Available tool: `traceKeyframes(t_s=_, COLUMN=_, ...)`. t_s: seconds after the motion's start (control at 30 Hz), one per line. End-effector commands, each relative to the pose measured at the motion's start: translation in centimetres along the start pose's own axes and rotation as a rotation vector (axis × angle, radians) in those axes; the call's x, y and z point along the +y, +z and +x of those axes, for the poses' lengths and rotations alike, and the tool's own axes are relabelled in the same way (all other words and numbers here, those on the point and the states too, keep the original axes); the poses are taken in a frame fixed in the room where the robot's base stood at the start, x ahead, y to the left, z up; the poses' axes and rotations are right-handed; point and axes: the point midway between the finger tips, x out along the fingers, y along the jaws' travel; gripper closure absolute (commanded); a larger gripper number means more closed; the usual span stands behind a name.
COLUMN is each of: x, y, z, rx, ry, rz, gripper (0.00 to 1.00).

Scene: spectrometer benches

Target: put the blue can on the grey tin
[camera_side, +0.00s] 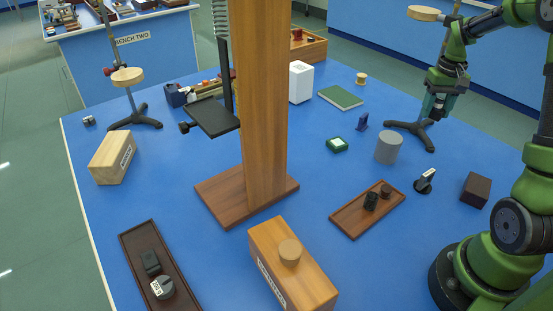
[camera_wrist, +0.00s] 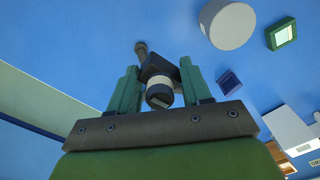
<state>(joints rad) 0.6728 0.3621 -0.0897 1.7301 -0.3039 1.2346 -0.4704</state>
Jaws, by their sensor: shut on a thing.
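My gripper (camera_side: 433,112) is at the right of the bench, above and behind the grey tin, close to a tripod stand. In the wrist view my gripper (camera_wrist: 159,72) is shut on a small dark cylinder with a pale band, apparently the blue can (camera_wrist: 159,95). Its colour is hard to tell, and in the side view I cannot make it out. The grey tin (camera_side: 389,147) stands upright with a bare top. It also shows in the wrist view (camera_wrist: 228,25), apart from my gripper, up and to the right.
The tripod stand (camera_side: 418,133) is close to my gripper. A green-and-white box (camera_side: 337,145) and a small navy piece (camera_side: 362,122) lie left of the tin. A brown tray (camera_side: 350,216) and a black knob (camera_side: 425,181) lie in front. A wooden column (camera_side: 258,110) rises mid-bench.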

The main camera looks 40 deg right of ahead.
Motion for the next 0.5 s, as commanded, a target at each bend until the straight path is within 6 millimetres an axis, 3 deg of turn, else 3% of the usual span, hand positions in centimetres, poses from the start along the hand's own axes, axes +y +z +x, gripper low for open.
traceKeyframes(t_s=0.03, x=-1.9, y=1.3, z=-0.9, rx=0.003, ry=0.000, rz=-0.028, gripper=0.81)
traceKeyframes(t_s=0.2, x=-6.3, y=6.8, z=-2.1, rx=0.002, ry=-0.001, rz=-0.052, gripper=0.81)
traceKeyframes(t_s=0.33, x=-8.2, y=11.3, z=-1.8, rx=0.002, ry=-0.001, rz=-0.029, gripper=0.81)
traceKeyframes(t_s=0.5, x=-8.7, y=15.4, z=-0.6, rx=0.000, ry=0.000, rz=0.035, gripper=0.81)
